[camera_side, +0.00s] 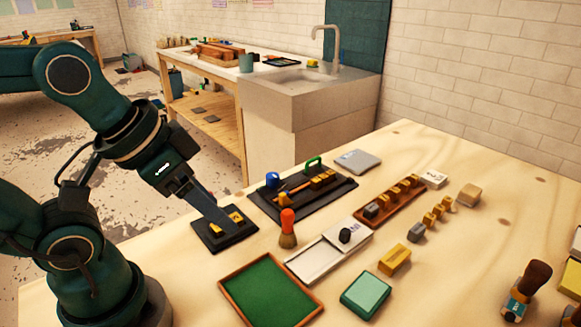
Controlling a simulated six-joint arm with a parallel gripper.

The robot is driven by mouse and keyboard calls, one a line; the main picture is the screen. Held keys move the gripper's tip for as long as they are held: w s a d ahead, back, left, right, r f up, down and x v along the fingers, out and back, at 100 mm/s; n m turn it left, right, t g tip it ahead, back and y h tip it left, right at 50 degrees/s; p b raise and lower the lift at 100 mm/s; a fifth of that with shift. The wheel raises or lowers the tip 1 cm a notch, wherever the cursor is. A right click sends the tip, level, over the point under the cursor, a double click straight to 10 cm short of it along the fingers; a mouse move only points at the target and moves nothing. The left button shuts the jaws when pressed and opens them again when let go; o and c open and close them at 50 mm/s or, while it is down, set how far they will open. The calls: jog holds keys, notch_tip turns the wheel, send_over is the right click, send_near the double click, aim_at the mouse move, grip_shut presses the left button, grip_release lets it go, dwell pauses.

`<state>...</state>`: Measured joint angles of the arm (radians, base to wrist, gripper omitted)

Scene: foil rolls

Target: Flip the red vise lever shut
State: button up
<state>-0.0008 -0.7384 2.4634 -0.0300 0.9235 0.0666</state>
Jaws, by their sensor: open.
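My gripper (222,222) is open and points down at a small black plate (212,245) with yellow pieces (236,217) on it. I cannot tell whether the fingers touch the plate. Right of it, a black base (318,203) carries a blue knob (272,180), a green handle (314,163), a slanted orange bar (294,190) and brown blocks. A red-orange grip (287,220) with a brown lower end stands upright in front of this base, apart from my gripper. I cannot tell for sure which part is the red vise lever.
A green tray (238,300) with a brown rim, a pale sliding plate (310,262), a teal pad (366,295) and a yellow block (394,260) lie nearer the front. A wooden rack (368,220) of blocks is behind.

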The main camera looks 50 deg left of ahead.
jog(key=w+a+r+n+g+y, duration=0.1)
jog(key=w+a+r+n+g, duration=0.15)
jog(key=w+a+n, duration=0.75)
jog(key=s+a+f+n+g, duration=0.1)
jog(key=a+f+n, duration=0.1)
jog(key=a+n, duration=0.1)
jog(key=s+a+f+n+g, duration=0.1)
jog(key=a+f+n, duration=0.1)
jog(key=f+n, duration=0.1)
jog(key=s+a+f+n+g+h, duration=0.1)
jog(key=a+f+n+g, duration=0.1)
jog(key=a+f+n, duration=0.1)
jog(key=shift+s+a+f+n, duration=0.1)
jog(key=shift+a+f+n, duration=0.2)
jog(key=shift+n, duration=0.4)
jog(key=shift+s+f, duration=0.2)
jog(key=shift+f, duration=2.25)
